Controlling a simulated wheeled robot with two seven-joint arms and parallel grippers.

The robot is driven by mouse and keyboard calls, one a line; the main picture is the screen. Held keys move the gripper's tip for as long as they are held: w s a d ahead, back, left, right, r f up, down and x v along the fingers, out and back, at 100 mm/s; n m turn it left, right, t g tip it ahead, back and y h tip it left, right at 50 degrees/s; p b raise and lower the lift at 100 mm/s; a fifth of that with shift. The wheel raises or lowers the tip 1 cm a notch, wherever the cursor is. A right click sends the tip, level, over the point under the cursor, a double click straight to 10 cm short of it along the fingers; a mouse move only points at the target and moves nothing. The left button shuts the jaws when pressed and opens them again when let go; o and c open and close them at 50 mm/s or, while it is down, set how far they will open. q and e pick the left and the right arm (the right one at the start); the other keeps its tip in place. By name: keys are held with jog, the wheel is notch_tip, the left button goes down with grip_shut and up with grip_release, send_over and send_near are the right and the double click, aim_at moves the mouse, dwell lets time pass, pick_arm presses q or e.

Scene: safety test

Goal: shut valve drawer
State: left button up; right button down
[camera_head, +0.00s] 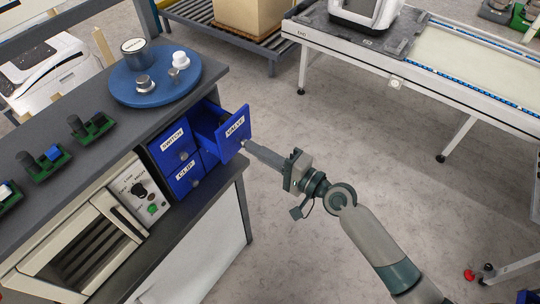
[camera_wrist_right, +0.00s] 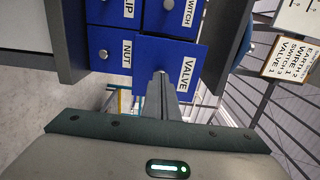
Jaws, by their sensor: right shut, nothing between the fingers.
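The blue valve drawer (camera_head: 233,128) is pulled out of the blue drawer unit, at its upper right, and its open top shows in the head view. Its front, labelled VALVE, also shows in the right wrist view (camera_wrist_right: 195,58). My right gripper (camera_head: 246,145) is shut and empty. Its fingertips are at the knob on the drawer's front, and I cannot tell whether they touch it. In the right wrist view the shut fingers (camera_wrist_right: 162,78) point at the knob and cover part of it. My left gripper is not in view.
The switch drawer (camera_head: 175,142) and clip drawer (camera_head: 185,176) are shut. A blue round tray (camera_head: 120,94) with several parts stands on the bench above. A white oven-like device (camera_head: 95,240) is to the left. Open floor lies right of the bench, before a conveyor table (camera_head: 480,97).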

jog(key=x, duration=1)
jog(key=shift+a+b, duration=0.1)
jog(key=shift+b, duration=0.2)
jog(key=shift+r, duration=0.2)
